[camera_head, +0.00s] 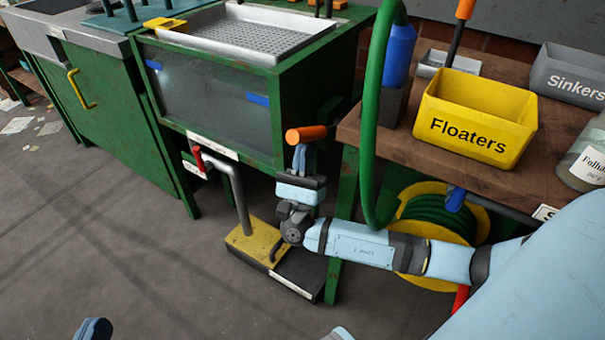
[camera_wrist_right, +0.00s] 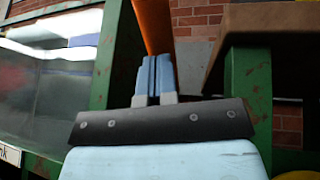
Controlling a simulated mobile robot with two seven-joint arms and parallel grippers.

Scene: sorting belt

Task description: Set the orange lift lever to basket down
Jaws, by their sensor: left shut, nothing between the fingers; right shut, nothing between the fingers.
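The orange lift lever (camera_head: 306,133) shows as a thick orange handle at the right front corner of the green tank stand. My right gripper (camera_head: 300,152) is shut and empty, its fingertips pointing up right at the underside of the handle. In the right wrist view the shut fingertips (camera_wrist_right: 156,62) overlap the lower end of the orange handle (camera_wrist_right: 153,20); I cannot tell whether they touch. The lever's mount is hidden. My left gripper's fingers are not seen; only small parts of my body show at the bottom edge.
The glass-fronted tank (camera_head: 205,95) has a perforated metal tray (camera_head: 245,37) on top. A green hose (camera_head: 372,130) hangs right of the gripper, beside the wooden bench (camera_head: 425,145) with the yellow Floaters bin (camera_head: 480,105).

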